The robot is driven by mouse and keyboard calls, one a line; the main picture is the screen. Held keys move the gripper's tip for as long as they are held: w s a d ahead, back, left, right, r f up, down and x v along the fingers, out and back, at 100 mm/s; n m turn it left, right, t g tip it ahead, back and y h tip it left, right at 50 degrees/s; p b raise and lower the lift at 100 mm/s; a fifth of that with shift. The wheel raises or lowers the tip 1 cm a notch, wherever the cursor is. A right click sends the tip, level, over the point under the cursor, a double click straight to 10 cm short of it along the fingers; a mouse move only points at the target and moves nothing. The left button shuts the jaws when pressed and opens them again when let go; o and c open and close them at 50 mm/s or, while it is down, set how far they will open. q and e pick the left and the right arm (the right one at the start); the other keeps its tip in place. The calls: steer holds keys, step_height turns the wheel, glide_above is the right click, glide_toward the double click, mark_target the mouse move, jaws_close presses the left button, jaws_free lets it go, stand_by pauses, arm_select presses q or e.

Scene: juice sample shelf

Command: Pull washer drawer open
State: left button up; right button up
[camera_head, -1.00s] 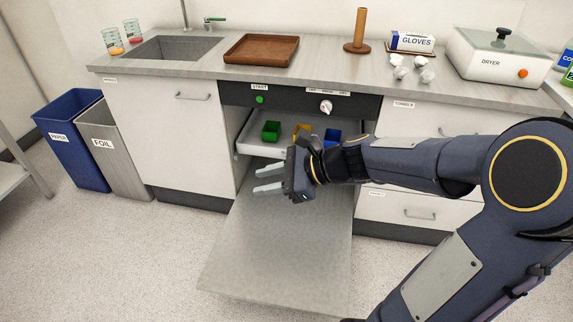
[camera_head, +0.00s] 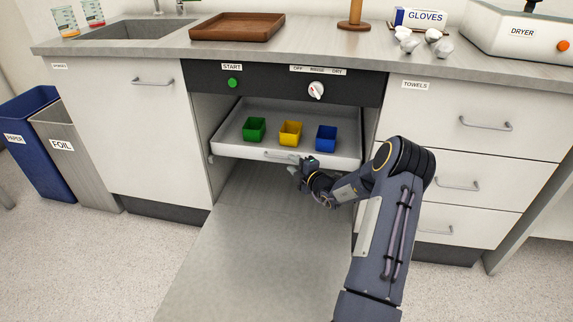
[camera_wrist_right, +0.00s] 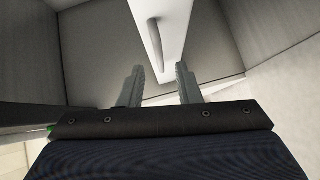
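The washer drawer (camera_head: 232,150) is a white tray inside the open washer bay, under the dark control panel. It holds a green cup (camera_head: 254,129), a yellow cup (camera_head: 290,133) and a blue cup (camera_head: 326,138). Its bar handle (camera_head: 281,156) is on the front face. My right gripper (camera_head: 296,164) is at the drawer front, close to the handle's right end. In the right wrist view the two fingers (camera_wrist_right: 160,86) are apart, with the handle (camera_wrist_right: 156,45) beyond the tips and between their lines. Contact is not visible. My left gripper is not in view.
The washer door (camera_head: 250,250) lies folded down in front of the bay. White drawers (camera_head: 470,150) stand to the right and a sink cabinet (camera_head: 140,130) to the left. The counter above holds a brown tray (camera_head: 238,26). Bins (camera_head: 75,150) stand at far left.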

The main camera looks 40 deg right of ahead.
steer(key=w, duration=0.3)
steer(key=shift+w+d+f+b, duration=0.2)
steer(key=shift+w+f+b, duration=0.1)
steer(key=shift+b, duration=0.1)
jaws_close()
